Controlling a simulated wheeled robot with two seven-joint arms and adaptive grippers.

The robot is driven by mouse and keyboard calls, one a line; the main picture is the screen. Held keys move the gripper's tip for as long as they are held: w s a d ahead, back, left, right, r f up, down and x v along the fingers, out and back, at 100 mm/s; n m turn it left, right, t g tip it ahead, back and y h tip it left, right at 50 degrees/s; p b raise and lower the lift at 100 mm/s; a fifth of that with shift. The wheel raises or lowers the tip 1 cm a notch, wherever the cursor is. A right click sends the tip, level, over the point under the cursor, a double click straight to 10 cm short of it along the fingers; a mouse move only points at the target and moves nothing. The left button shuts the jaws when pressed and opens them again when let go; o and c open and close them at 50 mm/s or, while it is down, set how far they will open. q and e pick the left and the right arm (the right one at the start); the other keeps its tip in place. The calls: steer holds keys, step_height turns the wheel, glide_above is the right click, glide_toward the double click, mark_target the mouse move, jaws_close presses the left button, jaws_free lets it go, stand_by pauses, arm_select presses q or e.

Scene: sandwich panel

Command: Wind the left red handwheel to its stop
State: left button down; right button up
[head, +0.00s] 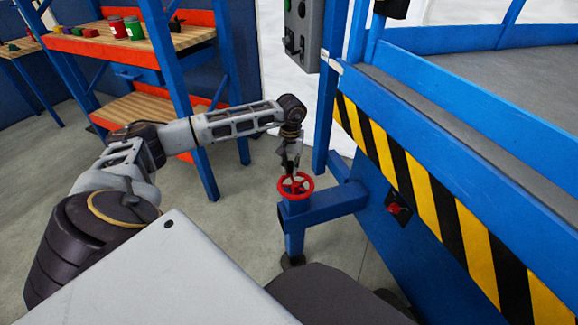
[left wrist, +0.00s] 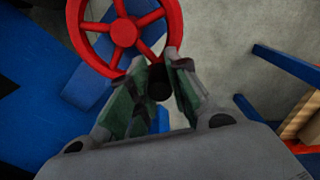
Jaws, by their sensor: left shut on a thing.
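The red handwheel (head: 296,186) lies flat on top of a blue post at the end of a blue bracket (head: 325,205), in the middle of the head view. It also shows at the top of the left wrist view (left wrist: 124,32), with a red rim, spokes and hub. My left gripper (head: 292,168) points down onto the wheel from above. In the left wrist view its two fingers (left wrist: 160,75) are close around a dark knob (left wrist: 159,88) at the wheel's rim. The knob is partly hidden between the fingers. My right gripper is not in view.
A blue platform with a yellow and black striped edge (head: 410,185) stands close on the right, with a red button (head: 394,209) on its side. A grey control box (head: 302,35) hangs above. Blue and orange shelves (head: 130,45) stand at left. Grey floor lies between.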

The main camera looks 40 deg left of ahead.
arm_select(q)
steer(key=shift+w+a+r, duration=0.1)
steer(key=shift+w+r, duration=0.05)
steer(key=c, duration=1.3)
jaws_free()
step_height(320, 180, up, 12)
stand_by(0.5)
